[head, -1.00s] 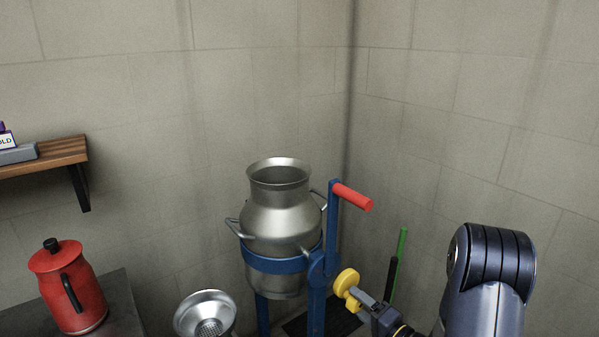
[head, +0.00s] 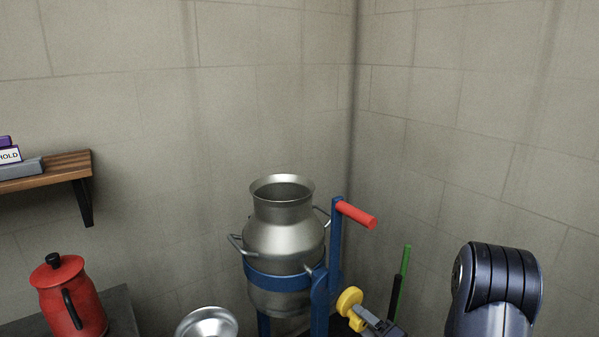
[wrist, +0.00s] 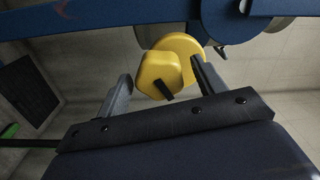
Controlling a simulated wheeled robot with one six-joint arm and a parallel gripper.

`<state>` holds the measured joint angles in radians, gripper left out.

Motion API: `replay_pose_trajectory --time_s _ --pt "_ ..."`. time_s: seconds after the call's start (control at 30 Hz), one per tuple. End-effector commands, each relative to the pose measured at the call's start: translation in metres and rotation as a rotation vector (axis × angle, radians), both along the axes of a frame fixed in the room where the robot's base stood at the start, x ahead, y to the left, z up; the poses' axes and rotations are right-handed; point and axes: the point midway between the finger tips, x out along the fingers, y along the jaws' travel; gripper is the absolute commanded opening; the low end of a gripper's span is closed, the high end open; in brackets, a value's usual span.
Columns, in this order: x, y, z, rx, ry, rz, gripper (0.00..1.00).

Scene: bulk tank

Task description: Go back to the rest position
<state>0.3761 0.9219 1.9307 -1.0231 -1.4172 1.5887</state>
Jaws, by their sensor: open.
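My gripper (head: 364,316) is low at the right of the head view, beside a yellow knob (head: 349,302) on the blue stand. In the wrist view my gripper (wrist: 165,85) is open. The yellow knob (wrist: 163,75) shows between and just beyond its two fingertips; I cannot tell whether they touch it. The blue stand (head: 335,240) has a red handle (head: 357,215) and carries an upright metal can (head: 283,235) with an open mouth.
A red kettle (head: 70,295) stands on a dark surface (head: 122,310) at the lower left. A metal strainer (head: 208,324) is at the bottom edge. A wooden shelf (head: 60,168) is at the left. A green rod (head: 405,262) stands right of the knob, near the wall.

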Motion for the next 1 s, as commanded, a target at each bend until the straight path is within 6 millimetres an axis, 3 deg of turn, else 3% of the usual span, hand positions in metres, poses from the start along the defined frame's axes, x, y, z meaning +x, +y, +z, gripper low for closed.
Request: replay_pose_trajectory --time_s 0.5,1.0 --pt "-0.065 -0.048 -0.001 0.002 0.001 -0.004 0.66" --pt "0.003 0.004 0.001 0.000 -0.001 0.005 0.66"
